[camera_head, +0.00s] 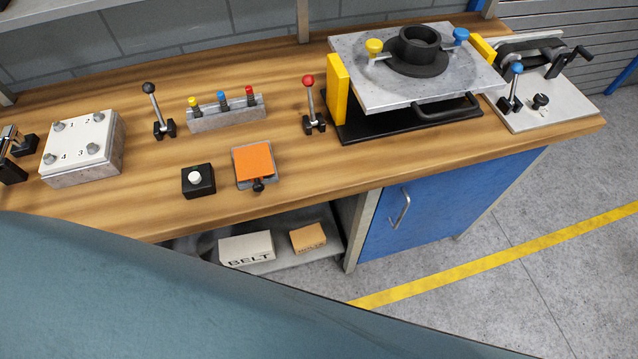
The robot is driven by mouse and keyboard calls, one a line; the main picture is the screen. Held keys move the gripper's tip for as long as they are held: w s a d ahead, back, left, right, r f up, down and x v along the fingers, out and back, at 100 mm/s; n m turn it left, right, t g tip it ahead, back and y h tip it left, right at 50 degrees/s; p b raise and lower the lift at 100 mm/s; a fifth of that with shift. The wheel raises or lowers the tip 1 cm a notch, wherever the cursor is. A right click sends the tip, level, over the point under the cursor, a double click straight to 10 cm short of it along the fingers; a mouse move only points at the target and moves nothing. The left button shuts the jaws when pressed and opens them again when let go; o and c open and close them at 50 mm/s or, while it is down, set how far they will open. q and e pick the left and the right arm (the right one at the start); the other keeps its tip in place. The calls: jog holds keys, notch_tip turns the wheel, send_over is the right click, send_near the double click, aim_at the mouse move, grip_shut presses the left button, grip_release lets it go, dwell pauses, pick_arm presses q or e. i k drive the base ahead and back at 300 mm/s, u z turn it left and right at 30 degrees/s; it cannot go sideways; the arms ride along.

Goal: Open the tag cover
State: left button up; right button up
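An orange flat cover (254,161), which looks like the tag cover, lies on a small grey base on the wooden workbench, near its front edge. It appears closed, lying flat over the base. A small black knob (258,185) sits at its front edge. What is under the cover is hidden. Neither of my grippers shows in the head view.
A black box with a white button (198,180) stands just left of the cover. A red-knobbed lever (311,104) and a block with coloured pegs (225,113) stand behind it. A metal plate fixture (374,81) stands to the right. Bare bench (330,166) lies right of the cover.

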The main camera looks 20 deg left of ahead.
aim_at(253, 162)
jog(key=z, duration=0.8)
jog(key=k, duration=1.35)
jog(key=u, duration=1.75)
jog(key=i, duration=0.5)
